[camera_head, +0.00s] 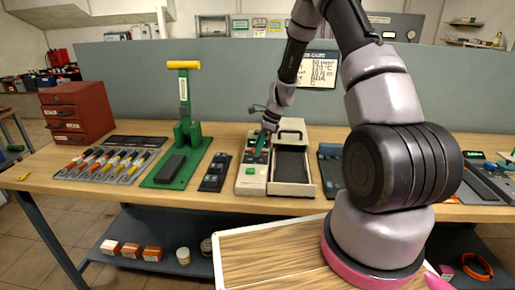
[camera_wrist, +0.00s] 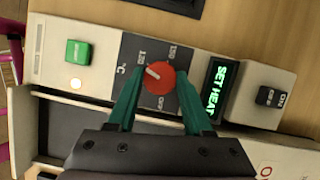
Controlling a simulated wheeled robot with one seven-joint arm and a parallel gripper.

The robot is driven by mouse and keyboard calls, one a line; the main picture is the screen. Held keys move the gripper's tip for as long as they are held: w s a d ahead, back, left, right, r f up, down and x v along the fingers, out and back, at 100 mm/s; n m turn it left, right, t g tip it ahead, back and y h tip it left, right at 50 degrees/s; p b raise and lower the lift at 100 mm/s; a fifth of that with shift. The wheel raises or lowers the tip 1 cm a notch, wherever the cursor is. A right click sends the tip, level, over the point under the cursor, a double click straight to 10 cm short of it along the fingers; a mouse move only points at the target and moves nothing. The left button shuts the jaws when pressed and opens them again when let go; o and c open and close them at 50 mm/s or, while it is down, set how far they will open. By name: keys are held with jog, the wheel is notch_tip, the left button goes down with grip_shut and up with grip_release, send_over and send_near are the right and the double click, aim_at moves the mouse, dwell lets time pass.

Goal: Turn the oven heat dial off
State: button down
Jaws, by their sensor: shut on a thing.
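The oven is a pale box (camera_head: 306,188) on the workbench, with a control panel along its left side in the head view. Its round red heat dial (camera_wrist: 160,88) shows in the wrist view, with a white pointer mark toward the upper left, near the 120 label. The OFF label (camera_wrist: 160,103) is at the lower side of the dial. My gripper (camera_wrist: 159,80) has its green fingers on both sides of the dial, shut on it. In the head view my gripper (camera_head: 262,145) is over the panel and hides the dial.
The panel also has a green button (camera_wrist: 77,53), a lit lamp (camera_wrist: 76,84), a display reading SET HEAT (camera_wrist: 217,88) and a black ON/OFF rocker (camera_wrist: 270,96). Left of the oven are a small dark device (camera_head: 214,172) and a green press (camera_head: 184,130).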

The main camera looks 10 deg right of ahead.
jog(key=n+g, duration=0.1)
jog(key=n, duration=0.2)
jog(key=n+g, duration=0.1)
jog(key=n, duration=0.2)
jog(key=shift+w+n, duration=0.2)
jog(key=shift+n, duration=0.1)
jog(key=n+g+h, duration=0.1)
jog(key=n, duration=0.2)
jog(key=n+g, duration=0.1)
jog(key=n, duration=0.2)
jog(key=shift+w+a+h, duration=0.15)
jog(key=shift+h, duration=0.25)
jog(key=n+h, duration=0.1)
jog(key=n, duration=0.2)
jog(key=n+g+h, duration=0.1)
jog(key=n, duration=0.2)
jog(key=shift+a+n, duration=0.15)
jog(key=shift+n, duration=0.15)
jog(key=n+h, duration=0.1)
jog(key=n, duration=0.2)
jog(key=n+h, duration=0.1)
jog(key=n, duration=0.1)
jog(key=shift+a+n+h, duration=0.15)
jog(key=shift+n+h, duration=0.15)
jog(key=shift+n, duration=0.4)
jog(key=shift+c, duration=1.5)
grip_release()
